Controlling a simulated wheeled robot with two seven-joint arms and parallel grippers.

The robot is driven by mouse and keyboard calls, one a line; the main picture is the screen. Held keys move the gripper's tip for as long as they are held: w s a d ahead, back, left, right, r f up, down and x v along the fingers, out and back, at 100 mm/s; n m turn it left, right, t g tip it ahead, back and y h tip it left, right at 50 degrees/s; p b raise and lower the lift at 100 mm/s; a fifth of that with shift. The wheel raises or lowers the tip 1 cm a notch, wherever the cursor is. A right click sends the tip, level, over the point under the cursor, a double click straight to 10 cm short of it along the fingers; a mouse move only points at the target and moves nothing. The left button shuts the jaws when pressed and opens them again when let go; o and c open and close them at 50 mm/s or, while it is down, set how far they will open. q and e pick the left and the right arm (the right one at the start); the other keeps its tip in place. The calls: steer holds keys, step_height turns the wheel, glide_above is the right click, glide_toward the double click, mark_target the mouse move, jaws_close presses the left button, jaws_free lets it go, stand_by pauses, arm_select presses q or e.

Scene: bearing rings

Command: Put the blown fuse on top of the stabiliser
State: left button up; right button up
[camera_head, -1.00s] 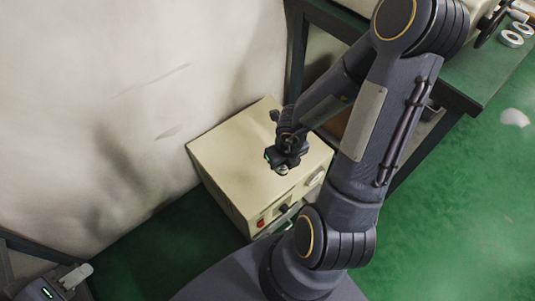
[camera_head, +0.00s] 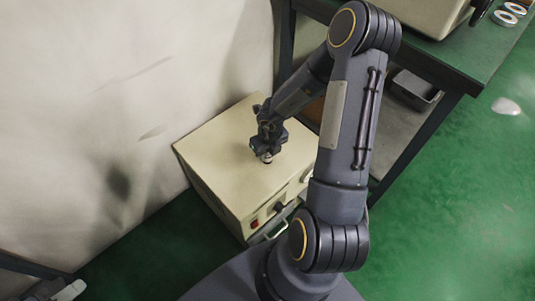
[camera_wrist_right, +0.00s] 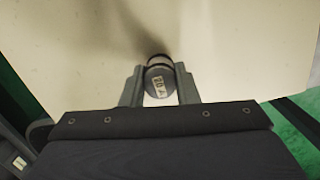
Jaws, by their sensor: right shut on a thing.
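The stabiliser (camera_head: 215,150) is a cream box on the green floor against the wall, with a red switch and a handle on its front. My right gripper (camera_head: 266,156) is over its top, pointing down. It is shut on the blown fuse (camera_wrist_right: 158,84), a small dark-grey cylinder with a pale label, held between the two fingers (camera_wrist_right: 159,88). The fuse's end shows just below the fingers in the head view. It is at or very near the top surface; I cannot tell whether it touches.
A green-topped bench (camera_head: 455,55) with dark legs stands at the right, with rings (camera_head: 510,12) on it and a grey metal bin (camera_head: 415,90) on its lower shelf. The wall (camera_head: 90,100) is close behind the stabiliser. The stabiliser's top is otherwise clear.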

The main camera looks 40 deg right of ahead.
steer(key=shift+r, duration=0.1)
steer(key=o, duration=1)
